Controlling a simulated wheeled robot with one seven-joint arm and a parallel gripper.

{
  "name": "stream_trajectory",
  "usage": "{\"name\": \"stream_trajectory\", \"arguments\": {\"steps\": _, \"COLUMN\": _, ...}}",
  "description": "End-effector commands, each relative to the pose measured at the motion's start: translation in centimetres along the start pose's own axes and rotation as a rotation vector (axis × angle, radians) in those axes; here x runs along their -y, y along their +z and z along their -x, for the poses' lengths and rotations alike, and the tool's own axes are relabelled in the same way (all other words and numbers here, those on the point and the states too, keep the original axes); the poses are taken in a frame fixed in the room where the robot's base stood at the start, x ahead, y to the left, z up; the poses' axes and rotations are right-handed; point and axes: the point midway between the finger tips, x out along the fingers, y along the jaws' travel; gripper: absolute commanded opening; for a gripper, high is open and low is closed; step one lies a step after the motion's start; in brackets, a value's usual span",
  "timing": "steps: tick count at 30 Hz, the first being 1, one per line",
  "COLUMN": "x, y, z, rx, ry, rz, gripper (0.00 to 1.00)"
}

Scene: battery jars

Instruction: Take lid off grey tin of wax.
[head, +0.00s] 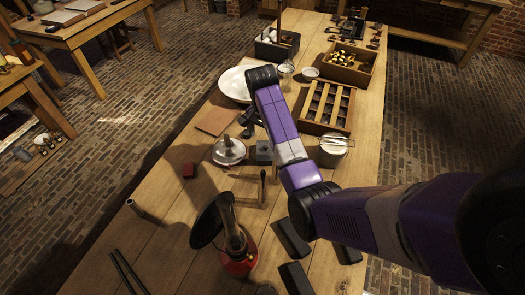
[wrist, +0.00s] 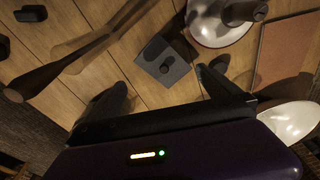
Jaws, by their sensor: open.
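The grey tin (wrist: 176,76) is a small square box with a dark round knob (wrist: 165,68) on its lid, which sits on the tin. In the head view the tin (head: 263,153) stands on the wooden table, just right of a pale round dish. My gripper (wrist: 165,92) is open and empty, its two dark fingers spread wide. In the wrist view the tin lies ahead, between the lines of the fingers, and apart from them. In the head view my gripper (head: 250,122) hangs beyond the tin, partly hidden by my arm.
The pale dish with a metal knob (head: 228,151) is close to the tin. A wooden-handled tool (wrist: 75,60), a brown board (head: 216,121) and a white plate (head: 236,84) lie near. A metal pot (head: 332,152) and slatted wooden tray (head: 327,106) stand right.

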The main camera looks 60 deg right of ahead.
Motion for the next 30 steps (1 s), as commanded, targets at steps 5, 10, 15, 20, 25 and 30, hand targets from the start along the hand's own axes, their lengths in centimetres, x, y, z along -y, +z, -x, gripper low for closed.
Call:
{"name": "stream_trajectory", "arguments": {"steps": 5, "x": 0.0, "y": 0.1, "z": -2.0, "rx": 0.002, "ry": 0.004, "rz": 0.001, "gripper": 1.0}}
{"name": "stream_trajectory", "arguments": {"steps": 10, "x": 0.1, "y": 0.1, "z": -4.4, "rx": 0.002, "ry": 0.004, "rz": 0.002, "gripper": 1.0}}
{"name": "stream_trajectory", "arguments": {"steps": 15, "x": 0.1, "y": 0.1, "z": -5.4, "rx": 0.001, "ry": 0.001, "rz": 0.001, "gripper": 1.0}}
{"name": "stream_trajectory", "arguments": {"steps": 20, "x": 0.1, "y": 0.1, "z": -5.5, "rx": 0.0, "ry": 0.0, "rz": 0.001, "gripper": 1.0}}
{"name": "stream_trajectory", "arguments": {"steps": 25, "x": 0.1, "y": 0.1, "z": -5.4, "rx": 0.0, "ry": 0.0, "rz": 0.002, "gripper": 0.72}}
{"name": "stream_trajectory", "arguments": {"steps": 30, "x": 0.1, "y": 0.2, "z": -5.5, "rx": 0.0, "ry": 0.001, "rz": 0.002, "gripper": 0.39}}
